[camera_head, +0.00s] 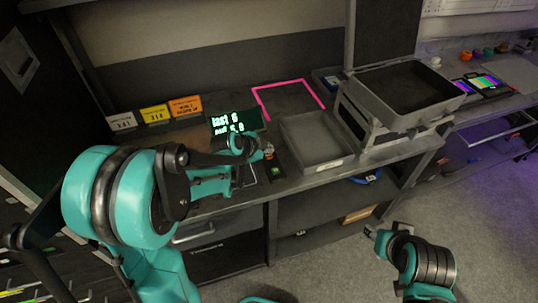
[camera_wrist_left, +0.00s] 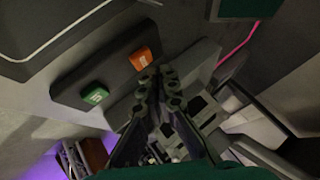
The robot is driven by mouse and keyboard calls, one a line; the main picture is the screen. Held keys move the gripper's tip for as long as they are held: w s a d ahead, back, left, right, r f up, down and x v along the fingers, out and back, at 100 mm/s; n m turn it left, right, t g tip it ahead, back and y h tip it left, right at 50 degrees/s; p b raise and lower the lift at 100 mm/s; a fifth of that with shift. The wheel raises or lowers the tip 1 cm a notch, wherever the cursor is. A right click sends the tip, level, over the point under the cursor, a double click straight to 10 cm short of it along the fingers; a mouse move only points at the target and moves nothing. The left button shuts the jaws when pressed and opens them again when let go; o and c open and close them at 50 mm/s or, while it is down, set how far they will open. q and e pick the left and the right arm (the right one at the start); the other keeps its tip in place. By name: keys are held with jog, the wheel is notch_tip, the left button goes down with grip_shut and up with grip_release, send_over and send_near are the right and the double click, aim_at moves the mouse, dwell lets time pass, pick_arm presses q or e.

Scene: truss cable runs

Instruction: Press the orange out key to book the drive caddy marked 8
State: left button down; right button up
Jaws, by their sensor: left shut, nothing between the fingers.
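In the left wrist view the orange key (camera_wrist_left: 141,58) sits on a dark key box (camera_wrist_left: 118,75), beside a green key (camera_wrist_left: 95,95). My left gripper (camera_wrist_left: 158,76) is shut and empty, its tips close beside the orange key; I cannot tell whether they touch it. In the head view my left gripper (camera_head: 264,152) is over the key box area and hides most of it. A dark display (camera_head: 237,121) with green text stands behind it. My right gripper (camera_head: 372,233) hangs low in front of the bench; its jaws are unclear. I cannot make out a caddy marked 8.
White, yellow (camera_head: 155,114) and orange (camera_head: 186,106) label cards stand at the back left of the bench. A pink outline (camera_head: 290,84) marks a bare patch. A grey tray (camera_head: 322,165) and a raised grey bin (camera_head: 358,98) stand to the right. Open shelves lie below.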

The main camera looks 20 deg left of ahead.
aim_at(268, 156)
pick_arm(q)
jog(key=shift+f+b, duration=0.4)
jog(key=shift+f, duration=0.05)
jog(key=shift+f+b, duration=0.35)
jog(key=shift+f, duration=0.05)
dwell(0.6)
jog(key=shift+r, duration=0.15)
jog(key=shift+r+p, duration=0.65)
jog(key=shift+r, duration=0.1)
notch_tip(268, 156, up, 5)
jog(key=p, duration=0.4)
dwell(0.4)
